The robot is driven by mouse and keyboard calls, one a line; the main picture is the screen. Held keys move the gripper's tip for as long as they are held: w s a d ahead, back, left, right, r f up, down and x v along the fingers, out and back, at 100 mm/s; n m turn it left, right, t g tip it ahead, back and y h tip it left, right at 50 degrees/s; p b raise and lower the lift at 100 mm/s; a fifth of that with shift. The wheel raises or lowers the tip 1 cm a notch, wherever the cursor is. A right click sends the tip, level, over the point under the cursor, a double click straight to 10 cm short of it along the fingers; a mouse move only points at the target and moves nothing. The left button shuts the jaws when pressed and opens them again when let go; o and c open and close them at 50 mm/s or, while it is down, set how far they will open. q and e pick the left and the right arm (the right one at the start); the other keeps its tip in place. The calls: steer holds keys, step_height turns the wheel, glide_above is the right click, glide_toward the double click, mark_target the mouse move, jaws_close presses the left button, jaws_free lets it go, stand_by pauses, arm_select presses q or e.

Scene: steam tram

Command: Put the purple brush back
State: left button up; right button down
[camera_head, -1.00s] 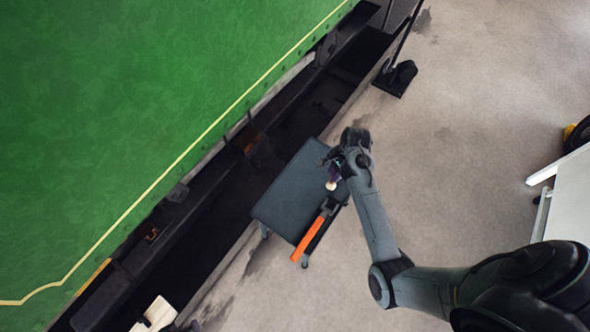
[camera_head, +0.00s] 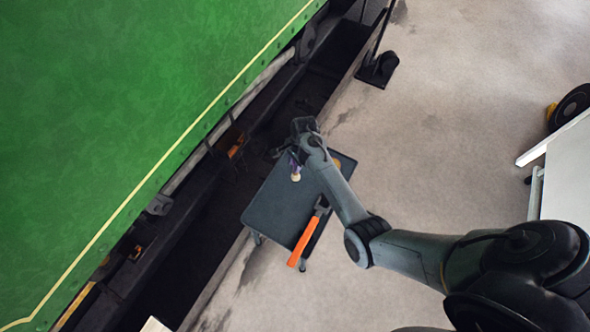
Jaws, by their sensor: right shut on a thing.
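The purple brush (camera_head: 294,166) shows as a small purple handle with a pale cream end. My right gripper (camera_head: 286,152) is shut on it and holds it over the far part of a dark grey tray-topped cart (camera_head: 272,208). The gripper's fingers are small and partly hidden by its own wrist. I cannot tell how high above the cart the brush is. My left gripper is not in view.
An orange-handled tool (camera_head: 304,242) lies along the cart's near right edge. The green tram side (camera_head: 130,110) rises on the left, above a dark pit. A white table (camera_head: 568,170) stands at right. Open floor lies between.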

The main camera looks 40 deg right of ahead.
steer(key=shift+f+b, duration=1.05)
steer(key=shift+f, duration=1.1)
steer(key=c, duration=0.9)
jaws_free()
